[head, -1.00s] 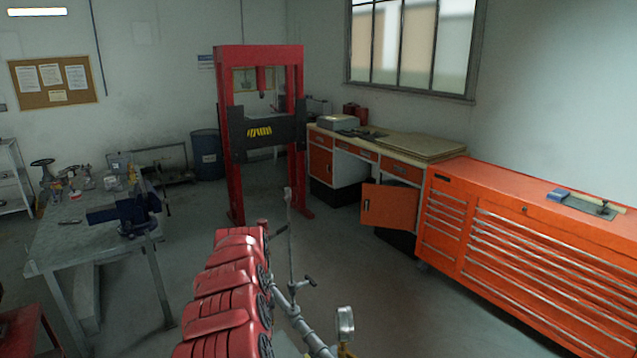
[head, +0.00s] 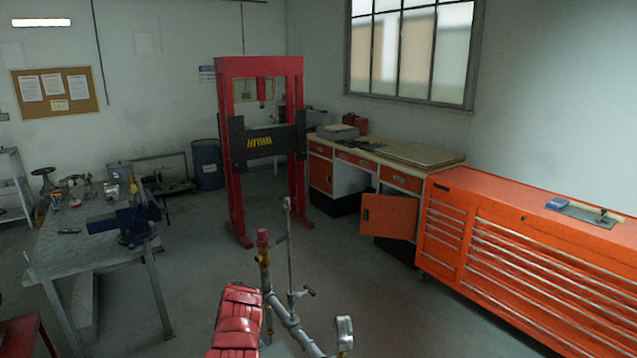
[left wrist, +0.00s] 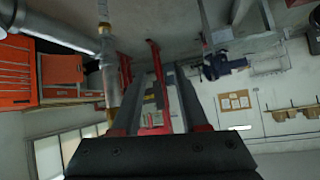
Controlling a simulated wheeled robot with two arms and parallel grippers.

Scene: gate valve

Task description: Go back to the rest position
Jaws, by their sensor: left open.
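My left gripper (left wrist: 158,78) shows in the left wrist view, with its two dark fingers apart and nothing between them at close range. The red press shows far beyond the gap. Red segments, apparently of my arm, show at the bottom centre of the head view, but no gripper shows there. A pipe assembly (head: 289,322) with a red-topped fitting (head: 263,240), a thin upright rod and a gauge (head: 344,333) stands at the bottom centre. In the left wrist view a pipe (left wrist: 109,75) runs left of the fingers, apart from them. My right gripper is not in view.
A workbench (head: 85,252) with a blue vise (head: 133,223) stands at left. The red press (head: 226,180) stands behind the pipes. An orange tool cabinet (head: 520,265) lines the right, near a desk with an open door (head: 388,215). Floor between them is clear.

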